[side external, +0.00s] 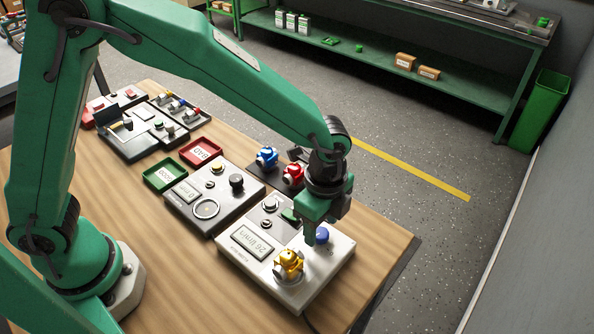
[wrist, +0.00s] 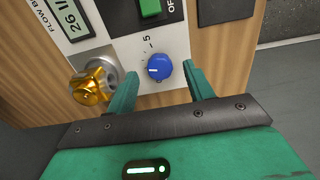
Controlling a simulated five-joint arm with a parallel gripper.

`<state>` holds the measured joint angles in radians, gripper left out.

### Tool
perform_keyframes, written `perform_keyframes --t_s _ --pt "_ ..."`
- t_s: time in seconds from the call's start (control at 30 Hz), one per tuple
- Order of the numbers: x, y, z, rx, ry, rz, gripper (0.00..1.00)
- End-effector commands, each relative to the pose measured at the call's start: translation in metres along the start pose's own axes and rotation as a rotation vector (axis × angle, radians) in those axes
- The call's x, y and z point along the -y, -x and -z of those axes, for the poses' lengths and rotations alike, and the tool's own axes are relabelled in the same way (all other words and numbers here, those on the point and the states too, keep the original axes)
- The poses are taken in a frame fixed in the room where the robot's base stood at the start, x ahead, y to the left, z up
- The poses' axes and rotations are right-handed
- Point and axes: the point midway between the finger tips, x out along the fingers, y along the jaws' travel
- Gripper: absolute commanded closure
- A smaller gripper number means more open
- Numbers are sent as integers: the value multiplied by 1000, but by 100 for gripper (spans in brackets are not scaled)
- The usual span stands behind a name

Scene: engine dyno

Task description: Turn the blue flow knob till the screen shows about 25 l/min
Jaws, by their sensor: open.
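The blue flow knob (wrist: 159,68) is on the light flow box (side external: 325,262), with a small white pointer mark on its face and scale marks beside it. It also shows in the side external view (side external: 322,234). The screen (side external: 252,241) on that box reads 26 l/min, upside down in the side view; part of it shows in the wrist view (wrist: 67,18). My gripper (wrist: 157,84) is open and empty. Its two fingers are apart on either side of the knob, with gaps visible. I cannot tell how far above the panel the fingertips are.
A yellow-brass valve (side external: 289,265) stands on the box, left of the knob. A green switch (wrist: 150,7) lies beyond it. Blue (side external: 267,157) and red (side external: 292,174) valves stand behind. A dark-panelled box (side external: 182,215) with a black knob is to the left. The table's right edge is near.

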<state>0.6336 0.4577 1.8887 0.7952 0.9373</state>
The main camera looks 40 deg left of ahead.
Motion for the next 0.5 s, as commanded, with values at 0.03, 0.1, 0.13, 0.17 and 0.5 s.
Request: perform_keyframes --t_s 0.03,0.1,0.13,0.17,0.5 --pt "0 7 0 -2 0 3 48" --pt "0 15 0 -2 0 3 48" --pt "0 19 0 -2 0 3 48" --pt "0 23 0 -3 0 4 48" --pt "0 60 0 -2 0 2 48"
